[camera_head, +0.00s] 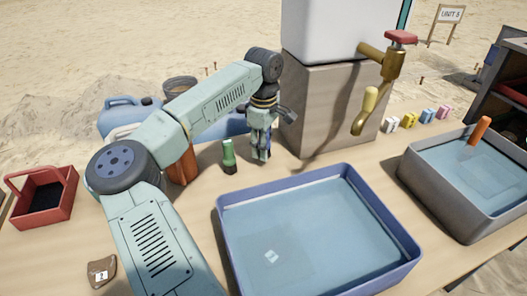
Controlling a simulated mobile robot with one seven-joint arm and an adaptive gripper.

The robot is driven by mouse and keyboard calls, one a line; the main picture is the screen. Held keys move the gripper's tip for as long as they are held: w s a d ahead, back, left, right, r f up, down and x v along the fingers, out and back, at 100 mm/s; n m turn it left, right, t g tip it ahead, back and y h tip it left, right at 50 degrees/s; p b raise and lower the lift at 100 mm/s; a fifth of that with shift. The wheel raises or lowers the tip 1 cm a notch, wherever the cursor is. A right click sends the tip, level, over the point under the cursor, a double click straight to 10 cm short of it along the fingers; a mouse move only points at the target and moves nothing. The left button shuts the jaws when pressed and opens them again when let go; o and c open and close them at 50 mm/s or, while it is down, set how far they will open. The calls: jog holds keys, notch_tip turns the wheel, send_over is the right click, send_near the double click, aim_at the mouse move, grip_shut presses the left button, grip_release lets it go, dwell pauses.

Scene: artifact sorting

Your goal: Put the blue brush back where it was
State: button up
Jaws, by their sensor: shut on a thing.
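My gripper (262,139) is shut at the back of the wooden table, behind the blue-rimmed tray. It is shut on a slim upright thing, which I take to be the blue brush; the fingers hide most of it. A dark lower end shows close to the table top, and I cannot tell whether it touches. A green brush (229,153) with a dark lower end stands upright just left of my gripper.
A blue-rimmed tray of water (222,232) holds a small white tag. A grey water basin (416,189) with an orange-handled tool is at right. A stone block (333,105) under a tap stands right of my gripper. A red caddy (66,178) and a numbered shard (101,272) lie left.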

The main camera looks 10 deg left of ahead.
jog(key=shift+f, duration=1.2)
jog(key=shift+f, duration=0.2)
jog(key=o, duration=1.1)
jog(key=shift+r, duration=0.1)
notch_tip(320, 180, up, 12)
jog(key=shift+r+b, duration=0.15)
jog(key=shift+b, duration=0.15)
